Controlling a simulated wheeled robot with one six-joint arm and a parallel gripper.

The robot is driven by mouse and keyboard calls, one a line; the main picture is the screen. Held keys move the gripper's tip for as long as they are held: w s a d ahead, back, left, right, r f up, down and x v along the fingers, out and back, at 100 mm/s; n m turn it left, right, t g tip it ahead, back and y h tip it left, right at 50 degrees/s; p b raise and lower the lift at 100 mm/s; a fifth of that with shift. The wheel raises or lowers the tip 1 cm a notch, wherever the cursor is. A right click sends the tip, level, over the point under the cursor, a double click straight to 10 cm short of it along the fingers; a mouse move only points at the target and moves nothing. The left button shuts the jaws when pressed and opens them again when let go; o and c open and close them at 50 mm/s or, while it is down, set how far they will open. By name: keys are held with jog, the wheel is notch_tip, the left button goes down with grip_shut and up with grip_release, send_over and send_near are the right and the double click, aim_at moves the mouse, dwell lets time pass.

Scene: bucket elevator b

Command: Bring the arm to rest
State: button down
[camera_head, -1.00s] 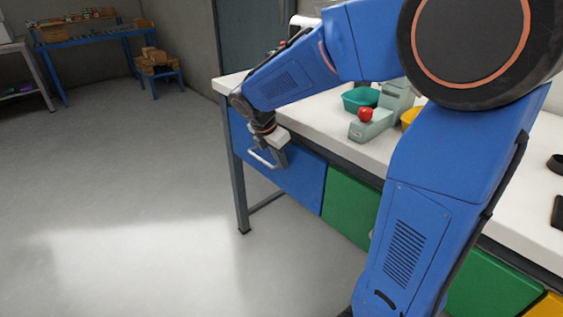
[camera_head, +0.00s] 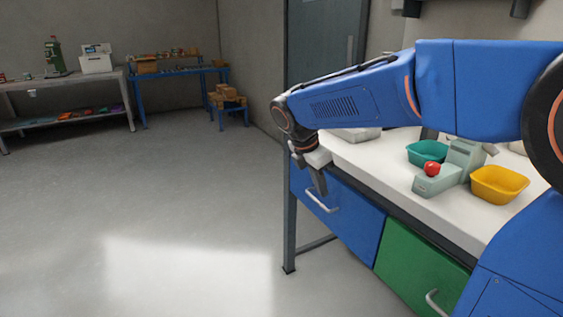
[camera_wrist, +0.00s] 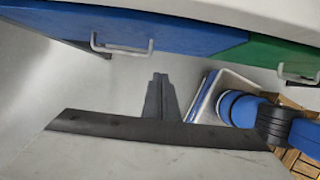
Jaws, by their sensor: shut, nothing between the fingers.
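My gripper (camera_head: 320,184) hangs at the end of my blue arm, in front of the workbench's left end. It points down and is close to the blue drawer (camera_head: 345,218) in the head view. In the wrist view my gripper (camera_wrist: 158,82) shows with its fingers together and nothing between them. The blue drawer's handle (camera_wrist: 120,47) is apart from the fingertips there. The blue drawer looks closed. The green drawer (camera_head: 418,255) is to its right.
On the white benchtop (camera_head: 385,165) stand a teal bin (camera_head: 427,153), a yellow bin (camera_head: 499,184) and a grey device with a red button (camera_head: 432,169). A blue table (camera_head: 180,72) and a grey table (camera_head: 60,84) stand far back. The floor at left is clear.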

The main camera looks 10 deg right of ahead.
jog(key=s+d+f+m+t+y, duration=0.1)
jog(key=s+d+f+m+y, duration=0.1)
jog(key=s+m, duration=0.8)
jog(key=s+d+f+m+t+y, duration=0.2)
jog(key=s+d+f+m, duration=0.1)
jog(key=s+m, duration=0.8)
jog(key=s+f, duration=0.1)
jog(key=s, duration=0.3)
jog(key=shift+s, duration=0.35)
